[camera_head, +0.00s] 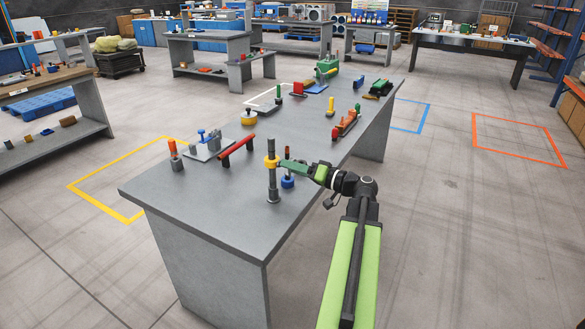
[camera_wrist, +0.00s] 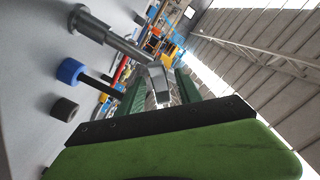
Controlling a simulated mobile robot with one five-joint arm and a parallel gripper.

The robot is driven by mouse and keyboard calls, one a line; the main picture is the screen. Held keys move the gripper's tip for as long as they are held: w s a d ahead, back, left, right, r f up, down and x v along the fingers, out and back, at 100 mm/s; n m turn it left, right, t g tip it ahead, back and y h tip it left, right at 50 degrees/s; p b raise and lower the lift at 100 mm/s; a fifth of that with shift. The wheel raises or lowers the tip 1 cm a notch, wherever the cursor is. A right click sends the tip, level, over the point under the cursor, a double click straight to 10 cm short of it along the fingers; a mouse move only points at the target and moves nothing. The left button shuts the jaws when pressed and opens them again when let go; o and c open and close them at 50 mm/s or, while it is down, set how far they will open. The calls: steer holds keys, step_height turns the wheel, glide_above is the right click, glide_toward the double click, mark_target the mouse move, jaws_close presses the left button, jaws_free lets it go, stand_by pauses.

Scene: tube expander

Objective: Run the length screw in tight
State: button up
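An upright grey metal post with a yellow collar (camera_head: 271,161) stands near the table's front edge in the head view. It shows sideways in the wrist view as a grey shaft with a round foot (camera_wrist: 92,25). My gripper (camera_head: 284,163) is beside the collar, coming from the right. In the wrist view its green fingers (camera_wrist: 158,88) are apart, with a pale metal piece (camera_wrist: 160,85) between them. Whether they touch it cannot be told. No part is plainly recognisable as the length screw.
A blue-topped piece (camera_head: 287,181) stands close beside the post, under my gripper. The table's (camera_head: 215,210) front-left corner is clear.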

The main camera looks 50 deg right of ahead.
jaws_close()
stand_by(0.3)
steer(key=m, duration=0.4)
steer(key=shift+m, duration=2.5)
steer(key=shift+o, duration=0.3)
jaws_free()
